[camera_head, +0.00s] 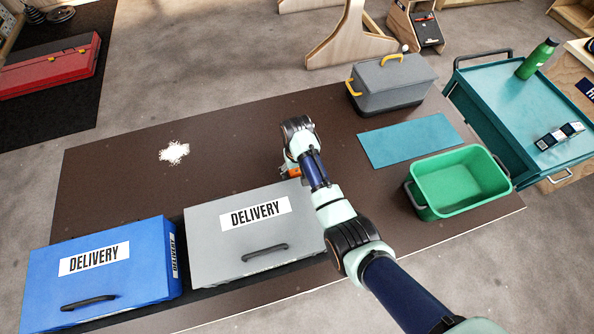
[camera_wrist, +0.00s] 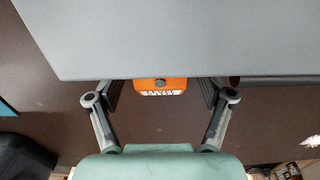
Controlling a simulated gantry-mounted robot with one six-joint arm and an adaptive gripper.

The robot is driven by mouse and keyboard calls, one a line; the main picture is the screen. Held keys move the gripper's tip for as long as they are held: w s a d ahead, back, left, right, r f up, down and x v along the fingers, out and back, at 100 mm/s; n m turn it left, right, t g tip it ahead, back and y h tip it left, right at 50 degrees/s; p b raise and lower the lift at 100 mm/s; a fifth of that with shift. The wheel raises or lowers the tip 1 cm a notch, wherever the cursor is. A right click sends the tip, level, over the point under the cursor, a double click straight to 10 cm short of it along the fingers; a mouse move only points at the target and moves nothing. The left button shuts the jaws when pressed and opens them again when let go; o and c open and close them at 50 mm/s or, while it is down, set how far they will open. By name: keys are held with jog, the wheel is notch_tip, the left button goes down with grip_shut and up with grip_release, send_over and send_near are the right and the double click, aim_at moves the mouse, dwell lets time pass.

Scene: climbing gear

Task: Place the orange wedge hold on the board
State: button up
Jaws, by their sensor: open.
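The orange wedge hold (camera_wrist: 160,91) lies between the two fingers of my gripper in the wrist view. Its face has a round dark bolt spot and a pale strip with dark marks. Its upper part in that view is cut off by the edge of the grey delivery box. A small orange patch of the hold (camera_head: 294,172) shows in the head view, mostly behind my arm. My gripper (camera_head: 287,168) is open and low, just behind the grey box, with gaps between fingers and hold. A flat teal panel (camera_head: 408,140) lies right of my arm; I cannot tell whether it is the board.
The grey delivery box (camera_head: 210,245) stands very close to my gripper, and a blue one (camera_head: 35,285) stands left of it. A green bin (camera_head: 460,205) and a grey toolbox (camera_head: 405,75) stand at right. A white patch (camera_head: 174,152) lies on the open left tabletop.

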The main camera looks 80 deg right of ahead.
aim_at(296, 172)
notch_tip(296, 172, up, 12)
jog(key=p, duration=0.2)
jog(key=shift+f+p, duration=0.15)
jog(key=shift+p, duration=0.2)
jog(key=shift+w, duration=0.1)
jog(key=w+a+r+n+t+h, duration=0.1)
jog(key=w+a+r+n+t, duration=0.25)
jog(key=w+a, duration=0.55)
jog(key=w+a+r+n+t+h, duration=0.2)
jog(key=w+a+r+n, duration=0.15)
jog(key=w+a, duration=0.55)
jog(key=s+a+r+n+t+y, duration=0.1)
jog(key=a+r, duration=0.3)
jog(key=a, duration=0.4)
jog(key=s+a+r+n+t+y, duration=0.1)
jog(key=s+a+r+n+t, duration=0.1)
jog(key=a+r, duration=0.3)
jog(key=s+a+r+n+t+y, duration=0.1)
jog(key=a+r+t, duration=0.3)
jog(key=a, duration=0.8)
jog(key=shift+s+r+n, duration=0.4)
jog(key=shift+s+r, duration=0.05)
jog(key=shift+r, duration=0.1)
jog(key=shift+o, duration=0.4)
jog(key=shift+r, duration=0.1)
